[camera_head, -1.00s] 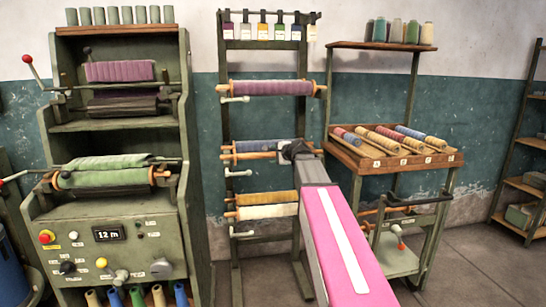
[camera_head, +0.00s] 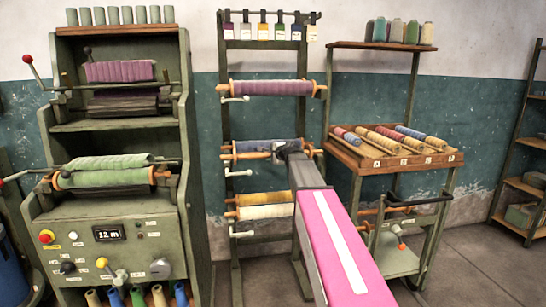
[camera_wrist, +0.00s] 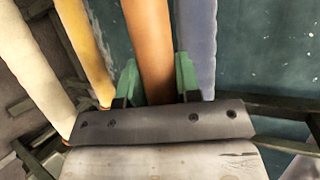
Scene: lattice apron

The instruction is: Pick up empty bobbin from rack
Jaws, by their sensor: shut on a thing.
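The empty bobbin (camera_wrist: 148,35), a bare orange-brown wooden roller, runs between the two green fingers of my gripper (camera_wrist: 158,80) in the wrist view. My gripper is shut on it. In the head view the bobbin (camera_head: 252,155) lies just below the blue-grey roll (camera_head: 262,146) at mid-height on the green rack (camera_head: 228,115). My gripper (camera_head: 284,149) is at its right part, and my wrist hides some of it. The bobbin appears still at the rack; I cannot tell whether it touches its supports.
In the wrist view the blue-grey roll (camera_wrist: 196,40) stands close right of the bobbin, and a yellow roll (camera_wrist: 85,40) is to its left. A wooden-edged spool table (camera_head: 345,155) stands right of the rack. A green machine (camera_head: 120,215) stands at left.

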